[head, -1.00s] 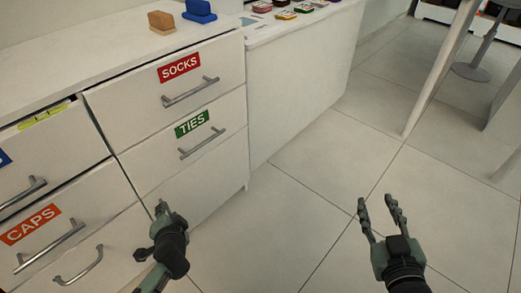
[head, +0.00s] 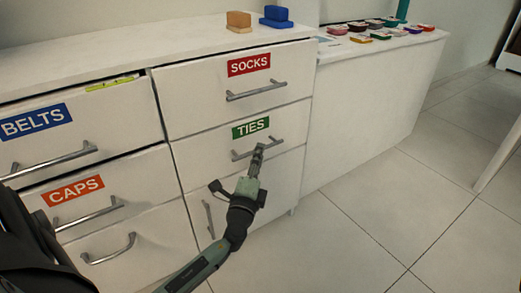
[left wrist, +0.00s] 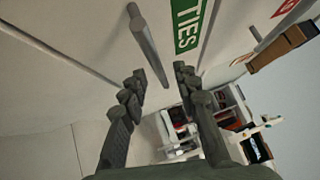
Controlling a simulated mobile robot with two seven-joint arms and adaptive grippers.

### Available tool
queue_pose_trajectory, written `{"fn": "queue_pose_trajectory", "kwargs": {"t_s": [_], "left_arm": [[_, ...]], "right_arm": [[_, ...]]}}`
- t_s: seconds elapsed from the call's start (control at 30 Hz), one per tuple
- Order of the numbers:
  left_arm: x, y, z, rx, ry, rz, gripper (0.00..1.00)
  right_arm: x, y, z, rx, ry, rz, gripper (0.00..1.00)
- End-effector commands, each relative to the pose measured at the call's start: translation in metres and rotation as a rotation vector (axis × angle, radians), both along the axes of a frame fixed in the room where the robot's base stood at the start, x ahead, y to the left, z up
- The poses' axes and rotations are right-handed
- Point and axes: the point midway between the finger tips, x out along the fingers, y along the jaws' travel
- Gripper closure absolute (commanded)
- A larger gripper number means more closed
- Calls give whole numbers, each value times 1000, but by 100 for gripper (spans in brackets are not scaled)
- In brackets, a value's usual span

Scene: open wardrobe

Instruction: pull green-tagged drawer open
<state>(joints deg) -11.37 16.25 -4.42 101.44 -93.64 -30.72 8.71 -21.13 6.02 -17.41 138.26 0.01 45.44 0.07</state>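The green-tagged TIES drawer (head: 205,152) is closed in the white dresser, under the SOCKS drawer. Its green tag (head: 250,128) sits above a grey bar handle (head: 240,156). The handle (left wrist: 146,35) is just beyond the fingertips, roughly in line with the gap; contact cannot be told. The green tag (left wrist: 187,24) is beside it. My right gripper is not in view.
The SOCKS drawer (head: 190,102) is above, and the BELTS (head: 120,118) and CAPS (head: 150,175) drawers are at left. A brown block (head: 238,22) and a blue block (head: 276,17) lie on top. Open tiled floor (head: 385,215) is at right.

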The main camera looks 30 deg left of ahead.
Motion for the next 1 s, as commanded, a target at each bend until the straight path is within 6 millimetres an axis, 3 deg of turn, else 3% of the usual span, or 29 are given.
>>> {"fn": "queue_pose_trajectory", "kwargs": {"t_s": [0.2,0.53,0.8,1.0], "left_arm": [[24,10,4,-2,0,1,70],[29,12,4,-3,1,1,70],[29,12,4,-3,1,1,100],[29,12,4,-3,1,0,100]], "right_arm": [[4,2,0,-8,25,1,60],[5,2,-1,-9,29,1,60],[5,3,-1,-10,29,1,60],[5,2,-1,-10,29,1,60]]}}
